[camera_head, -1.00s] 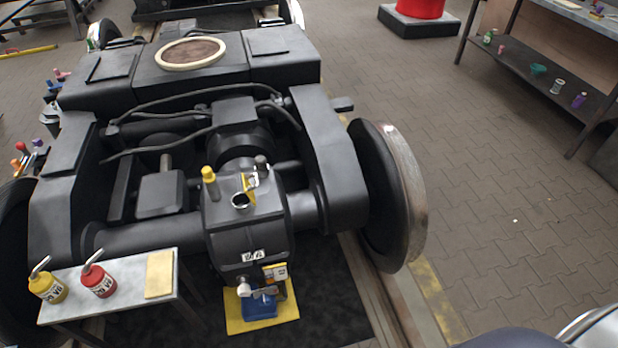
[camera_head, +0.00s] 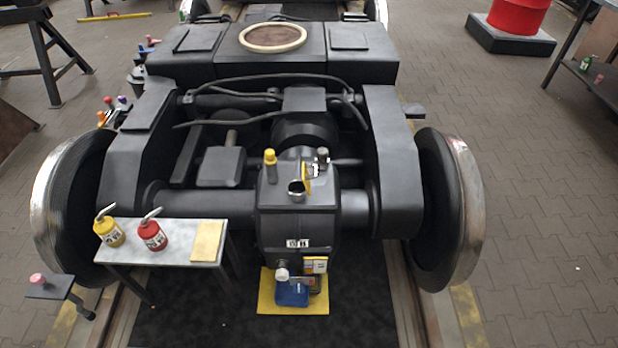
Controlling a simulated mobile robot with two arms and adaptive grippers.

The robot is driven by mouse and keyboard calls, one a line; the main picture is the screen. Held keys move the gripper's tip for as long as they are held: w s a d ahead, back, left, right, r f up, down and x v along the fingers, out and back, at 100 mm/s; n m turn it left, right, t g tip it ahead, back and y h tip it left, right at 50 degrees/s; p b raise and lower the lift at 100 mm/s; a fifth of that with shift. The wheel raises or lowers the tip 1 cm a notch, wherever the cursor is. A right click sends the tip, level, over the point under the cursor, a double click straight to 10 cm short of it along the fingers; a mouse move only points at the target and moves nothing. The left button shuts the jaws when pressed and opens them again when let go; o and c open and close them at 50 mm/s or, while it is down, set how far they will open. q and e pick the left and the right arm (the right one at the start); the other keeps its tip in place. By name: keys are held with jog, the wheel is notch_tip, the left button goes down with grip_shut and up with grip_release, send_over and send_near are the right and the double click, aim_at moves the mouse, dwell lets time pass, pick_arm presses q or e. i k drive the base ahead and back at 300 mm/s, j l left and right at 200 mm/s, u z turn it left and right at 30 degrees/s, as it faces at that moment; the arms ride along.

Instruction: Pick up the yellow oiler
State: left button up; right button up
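The yellow oiler (camera_head: 109,231) stands upright at the left end of a small grey table (camera_head: 140,256). It has a white label and a thin grey spout tilted up to the right. A red oiler (camera_head: 152,236) of the same shape stands just right of it. Neither of my grippers shows in the head view, so their state is hidden.
A yellow pad (camera_head: 208,241) lies at the table's right end. The black bogie (camera_head: 215,205) with its large wheels stands directly behind the table. A blue container (camera_head: 292,293) sits on a yellow mat (camera_head: 266,300) right of the table. A small shelf (camera_head: 52,289) with a pink-topped item is at lower left.

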aim_at(107, 229)
jog(key=k+u, duration=0.1)
jog(key=u, duration=1.4)
